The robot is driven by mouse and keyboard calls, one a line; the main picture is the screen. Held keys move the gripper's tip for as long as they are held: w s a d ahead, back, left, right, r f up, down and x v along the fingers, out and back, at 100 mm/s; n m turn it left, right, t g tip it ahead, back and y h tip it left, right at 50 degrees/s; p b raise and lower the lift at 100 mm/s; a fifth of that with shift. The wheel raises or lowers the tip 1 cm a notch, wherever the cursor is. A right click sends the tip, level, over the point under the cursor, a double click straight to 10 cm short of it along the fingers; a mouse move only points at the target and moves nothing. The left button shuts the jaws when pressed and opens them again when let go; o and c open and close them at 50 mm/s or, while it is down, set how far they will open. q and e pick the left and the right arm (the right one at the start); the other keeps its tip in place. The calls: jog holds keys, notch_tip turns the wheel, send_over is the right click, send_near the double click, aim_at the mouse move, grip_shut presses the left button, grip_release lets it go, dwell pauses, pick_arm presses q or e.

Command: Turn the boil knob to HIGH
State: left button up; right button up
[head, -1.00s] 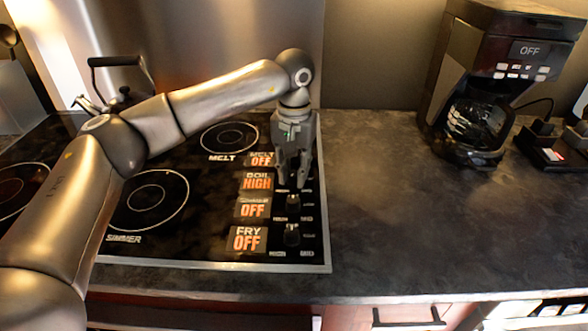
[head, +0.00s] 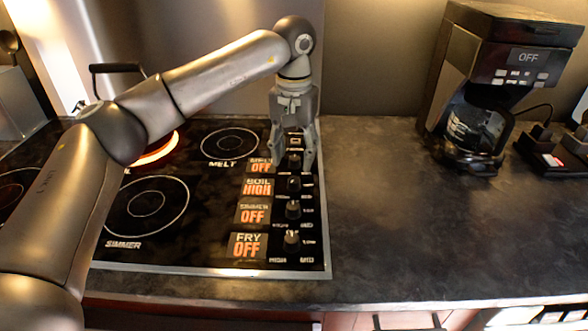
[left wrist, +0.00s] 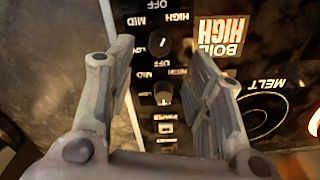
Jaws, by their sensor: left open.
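The boil knob (head: 294,184) is a small dark knob on the black cooktop's right side, and nothing covers it in the head view. Its display (head: 257,187) reads "BOIL HIGH" in orange; it also shows upside down in the left wrist view (left wrist: 220,38). My left gripper (head: 292,163) is open and empty, beyond the boil knob, with its fingers around or above the melt knob (head: 295,160). In the left wrist view the boil knob (left wrist: 160,45) shows between the fingertips, apart from both. My right gripper is not in view.
A rear-left burner (head: 157,150) glows orange-red, partly behind my left arm. The simmer (head: 253,212) and fry (head: 247,245) displays read OFF. A kettle handle (head: 118,68) rises behind my arm. A coffee maker (head: 495,80) stands at right; the counter between is clear.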

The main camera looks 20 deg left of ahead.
aim_at(294, 179)
pick_arm(q)
notch_tip(294, 179, up, 6)
jog(key=shift+f, duration=0.15)
dwell(0.5)
